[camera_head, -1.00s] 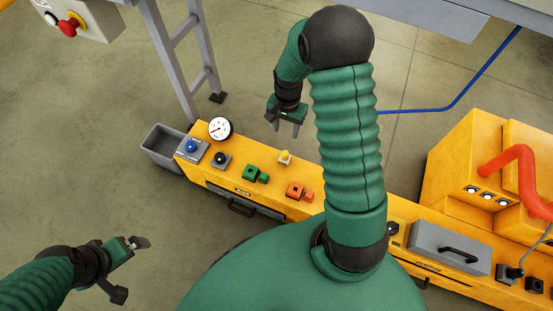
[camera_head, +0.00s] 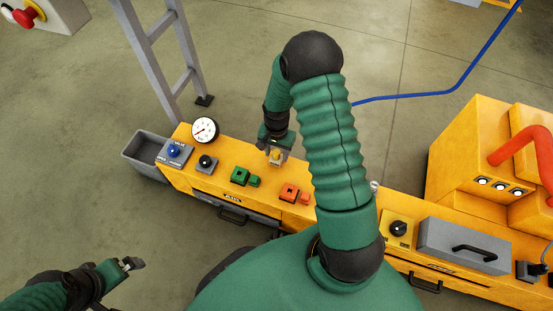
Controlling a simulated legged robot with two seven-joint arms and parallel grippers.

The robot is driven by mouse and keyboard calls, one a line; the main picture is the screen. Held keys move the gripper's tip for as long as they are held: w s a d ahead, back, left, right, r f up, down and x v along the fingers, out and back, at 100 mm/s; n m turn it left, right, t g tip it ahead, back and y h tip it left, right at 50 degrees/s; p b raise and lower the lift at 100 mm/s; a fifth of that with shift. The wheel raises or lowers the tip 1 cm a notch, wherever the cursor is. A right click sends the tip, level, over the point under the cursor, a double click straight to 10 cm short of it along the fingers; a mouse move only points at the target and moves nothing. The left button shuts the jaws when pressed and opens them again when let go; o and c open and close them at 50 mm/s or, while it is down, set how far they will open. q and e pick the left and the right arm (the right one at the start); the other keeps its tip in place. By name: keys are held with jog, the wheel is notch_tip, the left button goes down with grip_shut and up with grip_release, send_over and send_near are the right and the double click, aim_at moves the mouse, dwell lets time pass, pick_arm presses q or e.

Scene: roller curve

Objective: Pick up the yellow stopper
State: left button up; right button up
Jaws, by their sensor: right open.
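The yellow stopper (camera_head: 275,155) is a small yellow piece on top of the yellow console (camera_head: 222,168), behind the green and orange parts. My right gripper (camera_head: 275,154) is open, its jaws right at the stopper, one finger on each side as far as I can see. The fingers partly hide the stopper, and I cannot tell whether they touch it. My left gripper (camera_head: 132,265) is at the lower left, away from the console, over the floor; its far finger is out of clear sight.
A green part (camera_head: 240,176) and an orange part (camera_head: 289,193) sit in front of the stopper. A gauge (camera_head: 204,130), a blue button (camera_head: 174,151) and a black knob (camera_head: 206,161) are to the left. A grey bin (camera_head: 143,147) stands at the console's left end.

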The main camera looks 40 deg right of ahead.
grip_shut()
dwell(0.3)
